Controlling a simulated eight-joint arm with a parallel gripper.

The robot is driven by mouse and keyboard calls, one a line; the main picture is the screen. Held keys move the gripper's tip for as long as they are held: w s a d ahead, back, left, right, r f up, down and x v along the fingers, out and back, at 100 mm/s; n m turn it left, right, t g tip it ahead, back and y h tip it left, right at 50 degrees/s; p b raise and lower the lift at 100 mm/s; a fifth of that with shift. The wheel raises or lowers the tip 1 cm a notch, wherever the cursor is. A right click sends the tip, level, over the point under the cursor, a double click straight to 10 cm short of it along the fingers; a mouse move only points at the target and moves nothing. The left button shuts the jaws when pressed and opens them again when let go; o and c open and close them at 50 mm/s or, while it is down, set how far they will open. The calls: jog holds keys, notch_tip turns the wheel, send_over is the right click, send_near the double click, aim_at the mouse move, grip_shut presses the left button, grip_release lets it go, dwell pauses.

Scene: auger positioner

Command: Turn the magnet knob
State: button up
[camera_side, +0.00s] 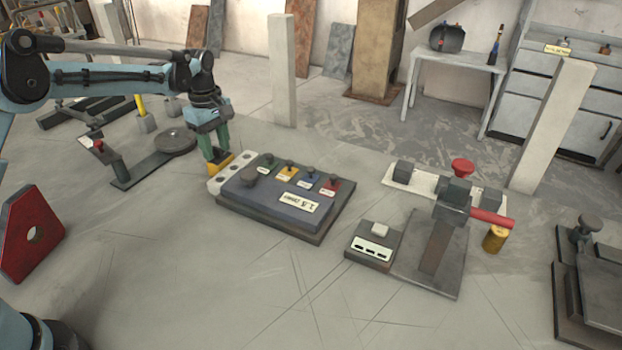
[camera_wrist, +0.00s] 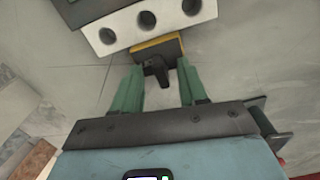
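My gripper (camera_side: 214,150) is pointed down at the left end of the blue-grey panel. In the wrist view its green fingers (camera_wrist: 161,68) are apart. They stand on either side of a small dark knob (camera_wrist: 157,72) on a yellow block (camera_wrist: 158,48), with gaps seen beside the knob. The yellow block (camera_side: 220,163) shows below the fingers in the side view, beside a white strip with round holes (camera_side: 225,175). The strip also shows in the wrist view (camera_wrist: 146,22). No readable label marks the magnet knob, so I cannot tell whether this dark knob is it.
The blue-grey panel (camera_side: 270,205) carries several small knobs on coloured pads. A round dark disc stand (camera_side: 175,141) is left of my gripper. The front floor is clear.

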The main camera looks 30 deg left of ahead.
aim_at(215, 147)
jog(key=shift+r, duration=0.1)
jog(key=shift+r, duration=2.95)
jog(key=shift+s+d+r, duration=0.1)
jog(key=shift+s+r, duration=0.05)
jog(key=shift+r, duration=0.1)
jog(key=s+d+r+m+t, duration=0.45)
jog(key=s+r+m, duration=0.3)
jog(key=s, duration=0.35)
jog(key=s+d+f+m+t, duration=0.1)
jog(key=s+d+f+m, duration=0.1)
jog(key=s+m, duration=0.2)
jog(key=s+d+f+m+t, duration=0.1)
jog(key=s+f+m, duration=0.2)
jog(key=s+m, duration=0.2)
jog(key=shift+s+d+t, duration=0.35)
jog(key=shift+s, duration=0.9)
